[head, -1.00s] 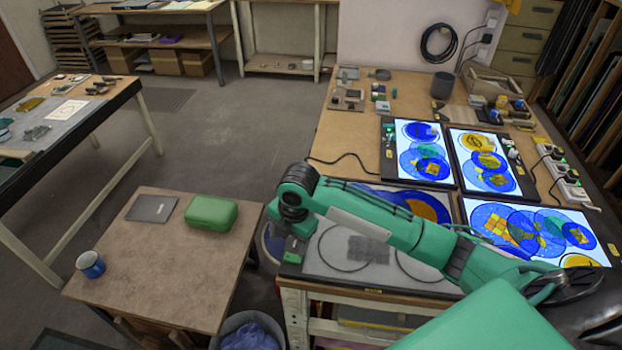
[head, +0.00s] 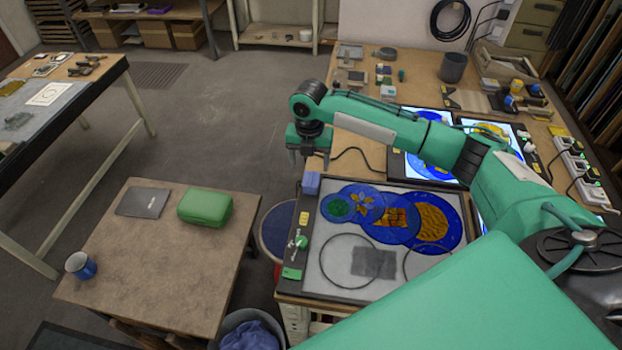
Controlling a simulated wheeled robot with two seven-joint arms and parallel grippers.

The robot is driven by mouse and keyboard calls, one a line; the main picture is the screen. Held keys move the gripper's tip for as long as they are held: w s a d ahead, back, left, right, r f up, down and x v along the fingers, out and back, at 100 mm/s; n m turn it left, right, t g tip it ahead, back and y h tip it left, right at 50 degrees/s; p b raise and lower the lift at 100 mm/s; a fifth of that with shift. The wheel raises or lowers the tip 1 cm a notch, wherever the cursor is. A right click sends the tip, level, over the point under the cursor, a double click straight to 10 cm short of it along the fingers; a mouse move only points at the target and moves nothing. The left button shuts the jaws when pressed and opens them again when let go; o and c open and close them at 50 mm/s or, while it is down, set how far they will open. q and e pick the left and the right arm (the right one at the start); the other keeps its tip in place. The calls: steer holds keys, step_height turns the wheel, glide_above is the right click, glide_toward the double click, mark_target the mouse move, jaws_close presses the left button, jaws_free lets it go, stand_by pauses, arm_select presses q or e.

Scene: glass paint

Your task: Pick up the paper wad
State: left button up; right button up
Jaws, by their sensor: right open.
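My right gripper (head: 308,160) points down, open and empty, its two fingers apart. It hangs near the left back corner of the dark-framed glass panel (head: 345,297). A small blue block (head: 311,183) sits on that corner, just below the gripper in the picture and apart from its fingers. It may be the paper wad, but I cannot tell for sure. A grey square patch (head: 374,262) lies flat between two dark rings on the panel. My left gripper is not in view.
Painted round glass pieces (head: 436,222) lie on the panel. My right arm partly covers lit panels behind. A low brown table (head: 150,290) holds a green case (head: 205,207), a dark flat item and a blue mug (head: 80,265). A bin with blue crumpled material (head: 252,338) stands below.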

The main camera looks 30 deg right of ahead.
mark_target(311, 179)
step_height(311, 179, down, 3)
steer(key=shift+w+d+r, duration=0.1)
steer(key=shift+w+r, duration=0.05)
steer(key=shift+r, duration=0.05)
steer(key=shift+f+p, duration=0.8)
steer(key=f, duration=0.1)
steer(key=f+p, duration=0.1)
steer(key=f, duration=0.1)
steer(key=shift+w+d+f, duration=0.1)
steer(key=shift+d+f, duration=0.2)
steer(key=shift+f, duration=0.25)
steer(key=c, duration=1)
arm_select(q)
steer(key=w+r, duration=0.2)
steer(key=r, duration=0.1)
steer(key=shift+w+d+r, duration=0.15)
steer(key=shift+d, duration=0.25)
arm_select(e)
steer(key=shift+c, duration=0.2)
arm_select(q)
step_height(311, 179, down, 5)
steer(key=b, duration=0.4)
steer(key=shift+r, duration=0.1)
arm_select(e)
step_height(311, 179, up, 20)
